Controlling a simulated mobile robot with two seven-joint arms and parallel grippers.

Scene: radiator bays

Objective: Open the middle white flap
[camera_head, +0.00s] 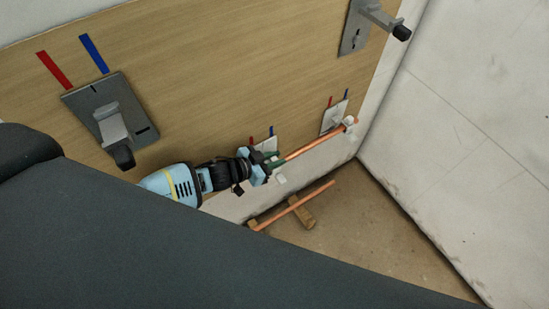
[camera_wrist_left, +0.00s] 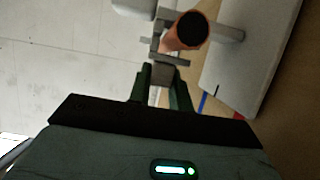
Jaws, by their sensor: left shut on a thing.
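A small white flap (camera_head: 267,144) sits low on the wooden panel below short red and blue marks, partly behind my left gripper. A second white flap (camera_head: 333,117) is farther right below similar marks. My left gripper (camera_head: 273,162) is at the near end of a copper pipe (camera_head: 312,143). In the left wrist view, its fingers (camera_wrist_left: 163,80) are shut on a small grey fitting (camera_wrist_left: 168,59) beside the open pipe end (camera_wrist_left: 190,31). A white plate (camera_wrist_left: 252,55) stands to the right. Whether the fitting belongs to a flap is unclear. My right gripper is out of view.
Grey plates with lever handles are on the panel at left (camera_head: 110,115) and upper right (camera_head: 357,30). A second copper pipe (camera_head: 305,201) rests on wooden blocks (camera_head: 301,213) on the floor. A white wall (camera_head: 470,130) closes the right side.

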